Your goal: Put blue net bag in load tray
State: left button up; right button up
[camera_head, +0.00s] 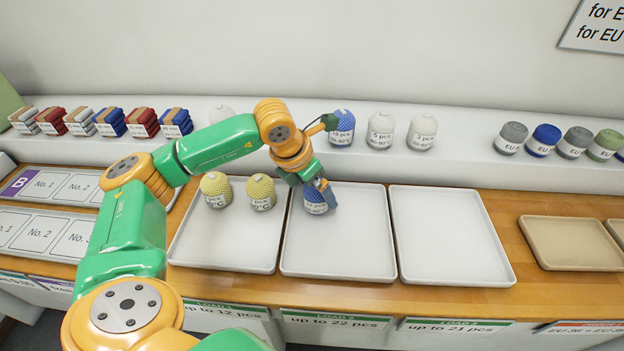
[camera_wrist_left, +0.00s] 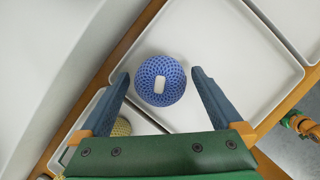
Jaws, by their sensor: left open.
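A blue net bag (camera_head: 315,204) stands upright in the back left part of the middle load tray (camera_head: 340,262), labelled LOAD 2. My left gripper (camera_head: 322,190) is right at this bag and partly covers it. In the left wrist view the same bag (camera_wrist_left: 160,80) shows from above between the two spread fingers of my left gripper (camera_wrist_left: 160,78), with a gap on each side. A second blue net bag (camera_head: 342,128) stands on the white shelf behind.
The left tray (camera_head: 222,250) holds two yellow net bags (camera_head: 215,189) (camera_head: 261,192) at its back. The right tray (camera_head: 450,240) is empty. White bags (camera_head: 381,131) (camera_head: 422,132) stand on the shelf (camera_head: 460,165). A beige tray (camera_head: 570,243) lies farther right.

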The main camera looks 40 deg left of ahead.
pick_arm(q)
jog(key=v, duration=1.1)
jog(key=shift+s+r, duration=0.25)
jog(key=shift+r, duration=0.1)
jog(key=shift+a, duration=0.1)
